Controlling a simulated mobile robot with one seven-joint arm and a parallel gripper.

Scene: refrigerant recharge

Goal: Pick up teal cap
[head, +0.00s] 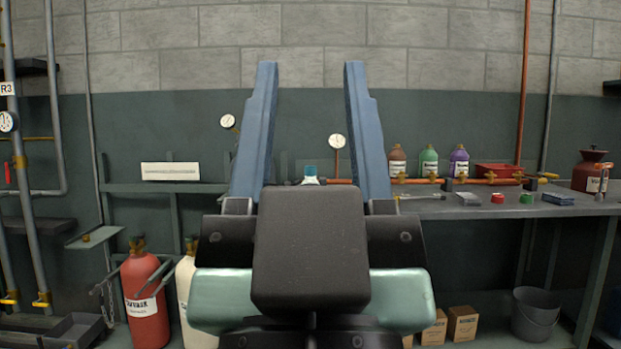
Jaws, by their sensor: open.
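The teal cap (310,170) is small and sits on top of a pale bottle or neck (310,180) at the back, in the middle of the view. My gripper (310,72) is in the foreground, its two long blue fingers spread wide and pointing up and away. In the picture the cap appears in the gap between the fingers, low down near my gripper's dark body. Nothing is held. What lies below the cap is hidden behind my gripper; how far the cap is from the fingers I cannot tell.
A grey workbench (430,208) runs to the right with brown (397,162), green (429,162) and purple (459,162) bottles, a red tray (498,170) and red (497,198) and green (527,198) round pieces. Cylinders (145,300) stand lower left; a bucket (535,315) is lower right.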

